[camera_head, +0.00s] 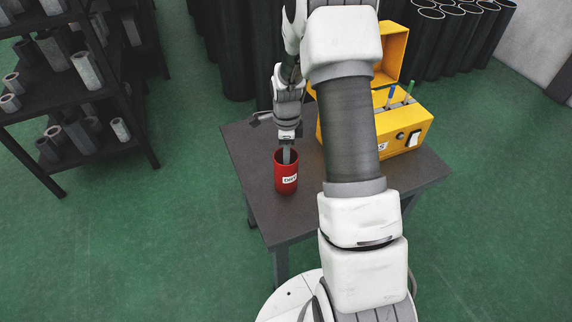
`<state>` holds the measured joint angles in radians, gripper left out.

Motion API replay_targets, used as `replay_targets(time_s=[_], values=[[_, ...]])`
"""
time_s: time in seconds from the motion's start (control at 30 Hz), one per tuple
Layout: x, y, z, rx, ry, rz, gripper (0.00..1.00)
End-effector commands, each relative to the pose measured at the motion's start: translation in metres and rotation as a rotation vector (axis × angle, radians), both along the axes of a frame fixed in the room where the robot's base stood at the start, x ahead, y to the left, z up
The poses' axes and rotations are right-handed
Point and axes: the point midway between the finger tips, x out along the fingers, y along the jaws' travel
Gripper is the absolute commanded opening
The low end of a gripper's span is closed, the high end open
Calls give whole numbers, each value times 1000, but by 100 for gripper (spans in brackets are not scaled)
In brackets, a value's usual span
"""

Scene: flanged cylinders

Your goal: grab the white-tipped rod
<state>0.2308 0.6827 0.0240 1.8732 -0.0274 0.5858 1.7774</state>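My gripper (288,142) points down at the mouth of a red can (284,184) on the dark table. A grey narrow piece extends from it into the can's opening; I cannot tell whether this is a finger or a held rod. The finger gap is too small to make out. I cannot pick out a white-tipped rod. A yellow box (410,129) with a raised lid stands right of my arm, partly hidden by it. A blue-tipped rod (391,96) and a green-tipped rod (409,91) stick up from the box.
The dark table (253,190) has free room left of and in front of the can. A black shelf (88,96) with grey cylinders stands at the left. Several dark tubes (452,40) stand behind at the upper right. The green floor is open around the table.

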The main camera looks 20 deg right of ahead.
Motion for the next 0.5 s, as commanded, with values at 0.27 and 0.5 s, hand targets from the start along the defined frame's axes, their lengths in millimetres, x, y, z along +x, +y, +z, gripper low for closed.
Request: replay_targets(time_s=[0.27, 0.5], values=[[0, 0, 0, 0, 0, 0, 0], [0, 0, 1, 0, 0, 0, 0]])
